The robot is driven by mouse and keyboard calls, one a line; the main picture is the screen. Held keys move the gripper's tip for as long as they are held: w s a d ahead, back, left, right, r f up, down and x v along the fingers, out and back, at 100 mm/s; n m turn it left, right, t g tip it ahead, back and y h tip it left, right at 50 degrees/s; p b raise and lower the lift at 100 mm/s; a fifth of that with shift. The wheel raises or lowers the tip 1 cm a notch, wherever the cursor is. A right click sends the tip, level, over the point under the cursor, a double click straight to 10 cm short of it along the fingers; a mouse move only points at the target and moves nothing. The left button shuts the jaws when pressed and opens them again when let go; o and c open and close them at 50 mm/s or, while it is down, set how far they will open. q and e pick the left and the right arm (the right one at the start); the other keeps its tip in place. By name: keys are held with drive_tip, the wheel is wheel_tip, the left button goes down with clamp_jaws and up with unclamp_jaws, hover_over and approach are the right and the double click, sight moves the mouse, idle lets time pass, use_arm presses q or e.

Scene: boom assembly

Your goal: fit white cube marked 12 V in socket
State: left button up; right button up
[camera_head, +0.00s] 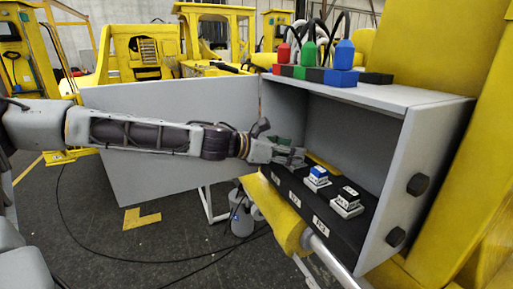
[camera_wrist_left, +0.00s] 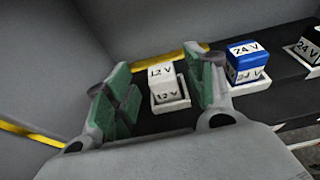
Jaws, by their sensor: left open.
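The white cube (camera_wrist_left: 162,80) marked 12 V sits upright in or on a white square socket (camera_wrist_left: 174,105) in the left wrist view; whether it is fully seated is hard to tell. My left gripper (camera_wrist_left: 157,66) is open, its green-padded fingers on either side of the cube, with visible gaps. In the head view my left gripper (camera_head: 289,155) reaches into the grey box over the left end of the black shelf and hides the white cube. My right gripper is not in view.
A blue 24 V cube (camera_head: 319,173) and a black-topped cube (camera_head: 348,196) sit in white sockets to the right. The grey box (camera_head: 432,145) has an open door (camera_head: 150,150) at left. Coloured connectors (camera_head: 344,55) with cables stand on top.

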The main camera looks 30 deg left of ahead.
use_arm(q)
drive_tip(key=v, duration=1.1)
idle(1.8)
idle(1.4)
